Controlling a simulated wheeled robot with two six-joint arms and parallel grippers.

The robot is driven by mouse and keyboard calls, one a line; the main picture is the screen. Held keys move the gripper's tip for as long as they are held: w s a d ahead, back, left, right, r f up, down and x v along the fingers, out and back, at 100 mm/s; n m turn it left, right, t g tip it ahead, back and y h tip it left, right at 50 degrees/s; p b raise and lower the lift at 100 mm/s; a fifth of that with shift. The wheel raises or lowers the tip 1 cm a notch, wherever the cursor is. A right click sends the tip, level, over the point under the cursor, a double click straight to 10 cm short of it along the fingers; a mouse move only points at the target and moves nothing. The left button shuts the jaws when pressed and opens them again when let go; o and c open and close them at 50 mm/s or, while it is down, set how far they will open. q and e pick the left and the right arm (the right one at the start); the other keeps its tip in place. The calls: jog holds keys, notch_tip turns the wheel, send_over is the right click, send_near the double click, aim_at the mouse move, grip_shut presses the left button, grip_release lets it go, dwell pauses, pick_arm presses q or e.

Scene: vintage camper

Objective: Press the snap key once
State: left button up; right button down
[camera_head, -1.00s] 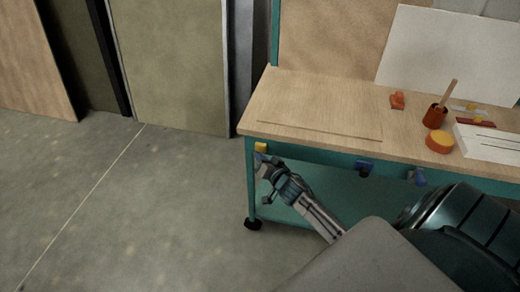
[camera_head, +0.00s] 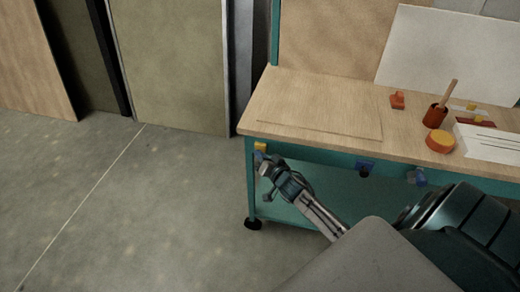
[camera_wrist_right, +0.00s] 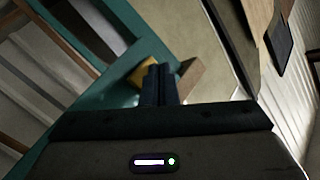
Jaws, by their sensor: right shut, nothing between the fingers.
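A small yellow block (camera_head: 260,147) sits on the teal front rail of the workbench, at its left corner. No label is readable, so I cannot tell for certain that it is the snap key. My right gripper (camera_head: 262,159) is shut and empty, with its fingertips just below the yellow block. In the right wrist view the shut fingers (camera_wrist_right: 158,70) overlap the right part of the yellow block (camera_wrist_right: 145,73). I cannot tell whether they touch it. My left gripper is not in view.
The workbench top (camera_head: 310,105) is wooden. A blue fitting (camera_head: 365,164) and another blue fitting (camera_head: 417,176) sit along the front rail. The floor (camera_head: 160,210) at left is clear.

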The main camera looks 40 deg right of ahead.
jog(key=shift+w+d, duration=0.35)
jog(key=shift+d, duration=0.05)
dwell(0.8)
dwell(0.3)
jog(key=shift+s+a+b, duration=0.4)
jog(key=shift+s+a, duration=0.2)
jog(key=shift+a, duration=0.1)
jog(key=shift+s+a+b, duration=0.55)
jog(key=shift+s+a, duration=1.1)
jog(key=shift+a, duration=0.3)
jog(key=shift+f, duration=0.1)
